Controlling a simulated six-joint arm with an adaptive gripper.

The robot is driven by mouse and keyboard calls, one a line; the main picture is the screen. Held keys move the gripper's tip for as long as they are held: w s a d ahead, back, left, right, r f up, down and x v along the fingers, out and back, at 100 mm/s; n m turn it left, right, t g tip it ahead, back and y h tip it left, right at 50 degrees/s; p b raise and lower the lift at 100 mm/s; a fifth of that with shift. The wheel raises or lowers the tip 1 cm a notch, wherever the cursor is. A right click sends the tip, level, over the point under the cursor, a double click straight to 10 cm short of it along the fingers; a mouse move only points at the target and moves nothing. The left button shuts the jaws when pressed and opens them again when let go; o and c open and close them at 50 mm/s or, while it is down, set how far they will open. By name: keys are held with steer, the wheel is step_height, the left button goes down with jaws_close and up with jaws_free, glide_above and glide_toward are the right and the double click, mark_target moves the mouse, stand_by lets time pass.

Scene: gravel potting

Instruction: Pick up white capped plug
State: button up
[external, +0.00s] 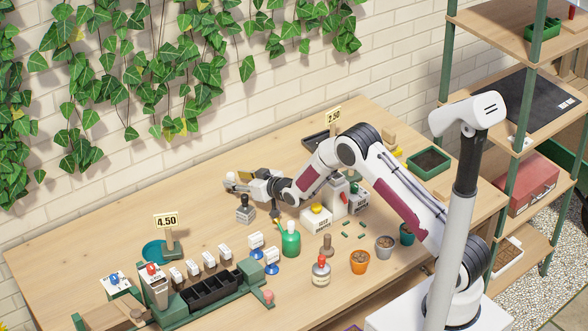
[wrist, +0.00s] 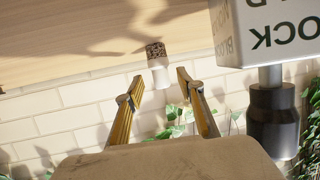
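In the wrist view, a small plug (wrist: 158,63) with a white body and a dark, speckled end is beyond the fingertips, in line with the gap between them. My gripper (wrist: 160,80) has its two yellow fingers spread apart, with nothing visibly held between them. In the external view, my gripper (external: 240,179) reaches left, low over the middle of the wooden table. I cannot clearly make out the plug there; the gripper may hide it.
A lettered white block (wrist: 268,30) on a black post is close on the right in the wrist view. A green bottle (external: 290,242) and the black tray (external: 210,290) stand nearer the front. The table's left is clear.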

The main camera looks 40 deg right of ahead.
mark_target(235, 178)
steer(key=shift+x, duration=1.55)
steer(key=shift+a, duration=0.1)
steer(key=c, duration=1.1)
